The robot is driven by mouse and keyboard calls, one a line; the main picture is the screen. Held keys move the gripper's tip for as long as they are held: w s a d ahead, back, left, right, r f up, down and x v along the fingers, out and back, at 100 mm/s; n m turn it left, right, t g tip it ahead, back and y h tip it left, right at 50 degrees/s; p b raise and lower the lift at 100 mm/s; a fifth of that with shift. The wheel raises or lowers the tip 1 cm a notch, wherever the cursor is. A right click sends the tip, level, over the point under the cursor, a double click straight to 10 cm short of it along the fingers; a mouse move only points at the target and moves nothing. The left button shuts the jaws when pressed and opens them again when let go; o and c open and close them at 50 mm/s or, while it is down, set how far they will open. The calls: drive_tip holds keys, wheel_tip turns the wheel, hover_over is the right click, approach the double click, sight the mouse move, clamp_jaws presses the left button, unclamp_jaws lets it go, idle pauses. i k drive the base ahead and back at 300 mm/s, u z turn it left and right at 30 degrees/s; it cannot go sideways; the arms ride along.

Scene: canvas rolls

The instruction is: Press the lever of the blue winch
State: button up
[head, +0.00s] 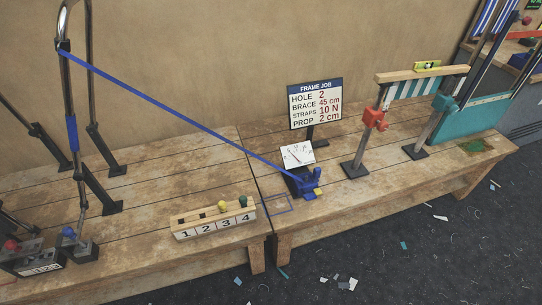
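The blue winch (310,179) stands on the right wooden table, near the seam with the left table. A yellow piece (317,192), which may be its lever, shows low at its front right; it is too small to tell for certain. A taut blue strap (170,107) runs from the winch up and left to a dark metal frame (66,90). A white dial gauge (297,155) with a needle stands just behind the winch; its reading is too small to make out. My gripper does not show in the head view.
A frame job sign (315,104) stands behind the gauge. A numbered peg block (214,217) sits on the left table. Scraps litter the dark floor. The table front beside the winch is mostly clear.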

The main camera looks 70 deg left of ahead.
sight(307, 196)
drive_tip(key=u, duration=0.9)
drive_tip(key=i, duration=0.85)
drive_tip(key=u, duration=0.8)
